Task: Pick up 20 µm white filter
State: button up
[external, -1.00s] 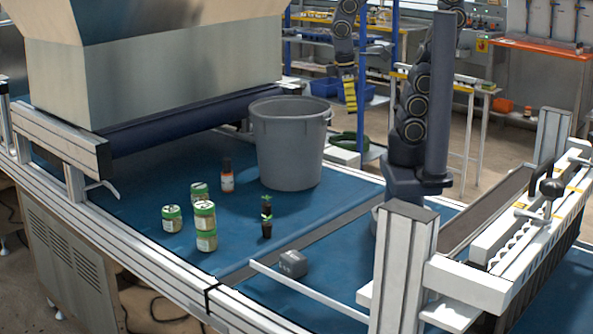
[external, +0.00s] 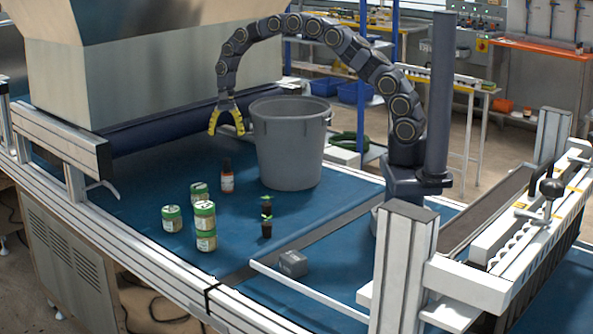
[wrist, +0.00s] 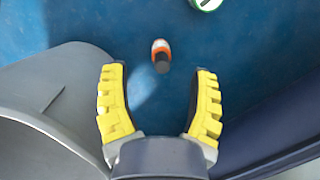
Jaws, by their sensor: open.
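I cannot make out a 20 µm white filter by label or shape in either view. My gripper (external: 228,131) is open and empty, with yellow fingers pointing down. It hangs in the air left of the grey bin, at about the height of its upper part. In the wrist view its fingers (wrist: 156,75) are spread apart. An orange-and-white bottle with a dark cap (wrist: 161,57) shows between and beyond the fingertips. The same bottle (external: 227,177) stands upright on the blue belt below my gripper.
A large grey bin (external: 290,150) stands right of my gripper. Several green-lidded jars (external: 172,219), some stacked, two small potted plants (external: 266,229) and a grey block (external: 291,264) stand on the blue belt (external: 130,200). A dark roller (external: 180,120) lies behind. The belt's left part is clear.

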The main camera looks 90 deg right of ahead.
aim_at(226, 158)
jog(key=d+f, duration=0.1)
jog(key=d+f+m, duration=0.2)
jog(key=d, duration=0.1)
jog(key=shift+w+f, duration=0.25)
jog(key=shift+f, duration=0.1)
jog(key=f, duration=0.5)
jog(key=a+f, duration=0.1)
jog(key=f, duration=0.1)
jog(key=shift+a+f, duration=0.1)
jog(key=shift+f, duration=0.2)
jog(key=shift+c, duration=0.4)
grip_shut()
